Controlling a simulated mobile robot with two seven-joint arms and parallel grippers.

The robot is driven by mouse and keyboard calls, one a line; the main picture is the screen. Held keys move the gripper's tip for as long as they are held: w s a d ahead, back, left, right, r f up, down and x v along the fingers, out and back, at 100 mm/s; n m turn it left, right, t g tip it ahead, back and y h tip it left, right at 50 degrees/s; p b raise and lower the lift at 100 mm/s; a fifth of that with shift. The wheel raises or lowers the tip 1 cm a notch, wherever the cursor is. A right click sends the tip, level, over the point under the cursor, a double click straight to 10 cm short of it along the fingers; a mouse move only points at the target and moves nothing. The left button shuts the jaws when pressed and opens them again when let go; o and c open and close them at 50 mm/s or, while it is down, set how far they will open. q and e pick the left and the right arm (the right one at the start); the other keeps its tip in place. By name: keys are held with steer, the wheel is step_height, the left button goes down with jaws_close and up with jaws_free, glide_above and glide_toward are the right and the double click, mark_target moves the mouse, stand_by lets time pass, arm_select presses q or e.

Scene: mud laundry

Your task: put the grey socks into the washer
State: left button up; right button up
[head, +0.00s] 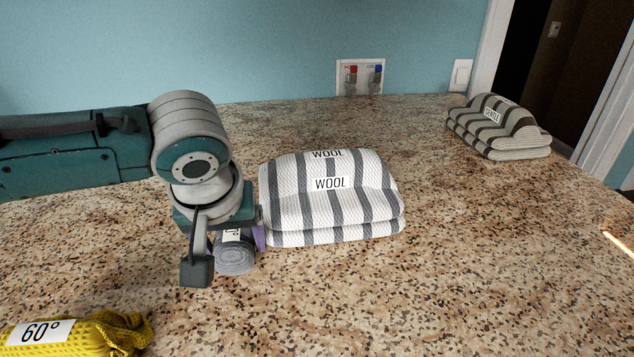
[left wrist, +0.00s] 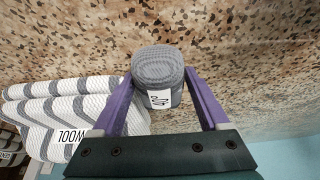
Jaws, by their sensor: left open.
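The grey socks (head: 236,257) are a rolled bundle with a white label, lying on the speckled countertop. They also show in the left wrist view (left wrist: 158,68), partly between the two purple fingers. My left gripper (head: 237,246) is open and low at the counter, with one finger on each side of the socks. In the head view the gripper and wrist hide part of the socks. Whether the fingers touch them I cannot tell. The washer is not in view, nor is my right gripper.
A striped stack labelled WOOL (head: 331,205) sits close to the right of the gripper. A yellow item labelled 60° (head: 100,335) lies at the front left. A brown striped stack (head: 500,130) stands at the back right. Counter at the front right is clear.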

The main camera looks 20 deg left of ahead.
arm_select(q)
steer(key=c, duration=1)
steer(key=shift+c, duration=0.2)
